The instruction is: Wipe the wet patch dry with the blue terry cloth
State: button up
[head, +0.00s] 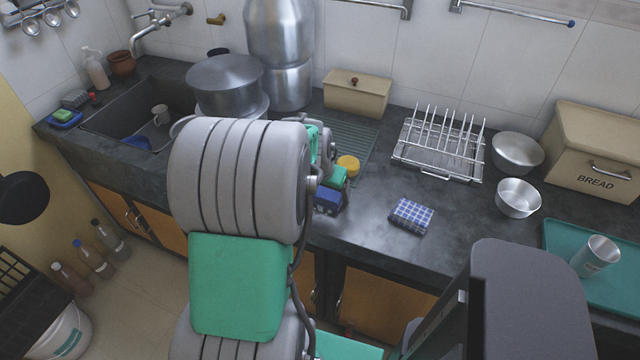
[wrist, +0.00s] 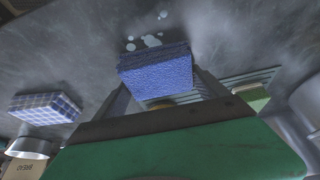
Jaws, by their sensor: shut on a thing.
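The blue terry cloth (wrist: 155,72) is a folded block between the two fingers of my gripper (wrist: 160,88) in the wrist view. My gripper is shut on it. In the head view the cloth (head: 328,201) shows as a small dark blue shape beside my arm, over the front part of the dark counter. The wet patch (wrist: 152,41) shows in the wrist view as pale drops and blotches on the counter, just beyond the cloth's far edge. Whether the cloth touches the counter I cannot tell. In the head view I cannot make out the patch; my arm covers much of that area.
A blue checked cloth (head: 411,216) lies on the counter to the right. A wire dish rack (head: 440,150), two steel bowls (head: 517,152) and a teal tray (head: 570,250) are further right. A yellow round item (head: 348,164) is near my gripper. The sink (head: 110,125) is left.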

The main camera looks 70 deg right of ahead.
aim_at(322, 208)
jog(key=shift+d, duration=0.55)
jog(key=shift+s+d, duration=0.15)
jog(key=shift+s, duration=0.05)
jog(key=shift+w+a, duration=0.2)
jog(key=shift+w+a+p, duration=0.15)
jog(key=shift+a+p, duration=0.2)
jog(key=shift+a, duration=1.35)
jog(key=shift+w+a+p, duration=0.1)
jog(key=shift+a+p, duration=0.25)
jog(key=shift+a, duration=1.3)
jog(key=shift+a+r, duration=0.2)
jog(key=shift+a, duration=0.1)
notch_tip(322, 208, up, 8)
jog(key=p, duration=0.5)
jog(key=shift+f, duration=0.15)
